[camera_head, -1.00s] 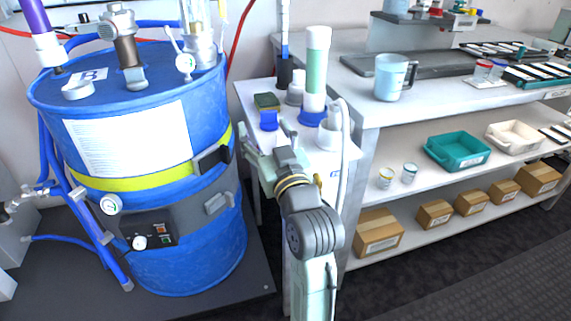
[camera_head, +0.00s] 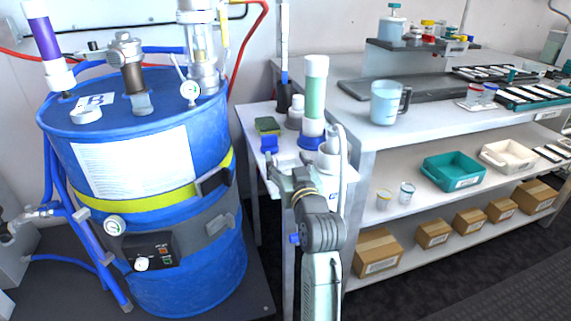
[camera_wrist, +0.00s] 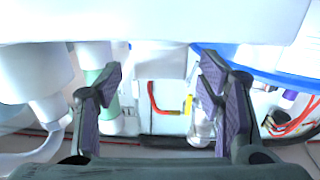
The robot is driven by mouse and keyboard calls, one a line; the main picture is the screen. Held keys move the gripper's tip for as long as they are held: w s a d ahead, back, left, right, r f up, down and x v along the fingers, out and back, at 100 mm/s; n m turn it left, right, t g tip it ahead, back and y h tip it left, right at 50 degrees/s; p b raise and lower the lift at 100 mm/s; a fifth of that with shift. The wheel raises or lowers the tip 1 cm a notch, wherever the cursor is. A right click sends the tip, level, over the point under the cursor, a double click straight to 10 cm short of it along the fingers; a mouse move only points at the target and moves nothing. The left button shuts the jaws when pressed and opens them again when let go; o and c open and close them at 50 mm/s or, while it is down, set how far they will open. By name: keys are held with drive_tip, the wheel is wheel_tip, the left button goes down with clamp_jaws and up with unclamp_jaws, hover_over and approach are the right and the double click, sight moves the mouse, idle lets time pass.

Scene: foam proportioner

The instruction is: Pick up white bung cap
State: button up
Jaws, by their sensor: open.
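A short white round cap (camera_head: 86,144), which looks like the bung cap, sits on top of the blue drum (camera_head: 215,130), near its front left edge. My gripper (camera_head: 285,163) is at the front of the small white side table, well to the right of the cap and apart from it. In the wrist view my gripper (camera_wrist: 160,100) has its two dark fingers spread wide with nothing held between them. The wrist view looks upside down; a pale block shows beyond the fingers, and I cannot tell whether it is the cap.
The side table (camera_head: 256,118) holds a green-and-white cylinder (camera_head: 315,95), a sponge (camera_head: 267,125) and small blue and white items close to my gripper. Pipes and fittings (camera_head: 130,75) rise from the drum top. A bench (camera_head: 440,125) with a jug (camera_head: 386,102) stands at right.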

drive_tip(key=shift+w+a, duration=0.2)
drive_tip(key=shift+w, duration=0.35)
drive_tip(key=c, duration=1.2)
drive_tip(key=shift+c, duration=0.3)
drive_tip(key=shift+r, duration=0.1)
